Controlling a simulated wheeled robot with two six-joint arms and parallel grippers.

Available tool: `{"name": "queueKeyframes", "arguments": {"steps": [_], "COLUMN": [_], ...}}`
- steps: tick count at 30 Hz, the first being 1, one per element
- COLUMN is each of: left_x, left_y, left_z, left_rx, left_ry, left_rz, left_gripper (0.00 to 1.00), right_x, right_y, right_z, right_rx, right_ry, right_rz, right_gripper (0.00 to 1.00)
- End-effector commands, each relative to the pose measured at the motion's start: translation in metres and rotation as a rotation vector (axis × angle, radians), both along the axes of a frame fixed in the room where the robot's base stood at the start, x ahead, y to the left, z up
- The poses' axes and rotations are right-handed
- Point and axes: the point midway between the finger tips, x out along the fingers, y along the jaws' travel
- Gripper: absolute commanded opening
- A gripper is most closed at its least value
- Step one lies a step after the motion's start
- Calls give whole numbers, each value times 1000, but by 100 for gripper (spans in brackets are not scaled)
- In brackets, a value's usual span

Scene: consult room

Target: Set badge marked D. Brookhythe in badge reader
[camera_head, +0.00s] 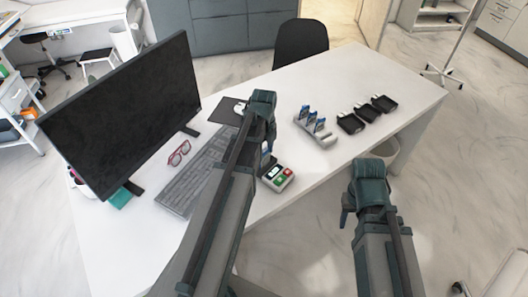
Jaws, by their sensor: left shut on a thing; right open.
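The badge reader (278,178), a small light box with a dark screen and red and green keys, stands near the desk's front edge. My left gripper (268,143) is just behind and above it, shut on a thin badge; the arm and fingers hide most of it. A blue edge (265,159) shows beneath the fingers at the reader's back; I cannot tell whether it is seated or only held there. A pale rack (316,133) to the right holds several upright blue badges (311,116), their names too small to read. My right gripper (349,212) is open and empty, off the desk's front edge.
Three black trays (367,113) lie right of the rack. A keyboard (199,170), red glasses (179,152) and a large monitor (125,115) stand left of my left arm. A mouse on a dark mat (229,112) lies behind. The desk's right end is clear.

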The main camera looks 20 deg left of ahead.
Motion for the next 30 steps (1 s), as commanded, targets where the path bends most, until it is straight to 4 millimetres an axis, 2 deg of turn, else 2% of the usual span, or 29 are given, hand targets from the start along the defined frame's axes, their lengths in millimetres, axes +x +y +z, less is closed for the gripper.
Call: {"name": "queueKeyframes", "arguments": {"steps": [13,25,26,30], "left_x": [0,0,0,0], "left_y": [0,0,0,0], "left_z": [-12,-12,-12,-12], "left_rx": [0,0,0,0], "left_ry": [0,0,0,0], "left_rz": [0,0,0,0], "left_gripper": [14,14,69,95], "right_x": [0,0,0,0], "right_y": [0,0,0,0], "right_z": [-12,-12,-12,-12], "right_rx": [0,0,0,0], "right_ry": [0,0,0,0], "right_rz": [0,0,0,0], "right_gripper": [50,50,50,50]}}
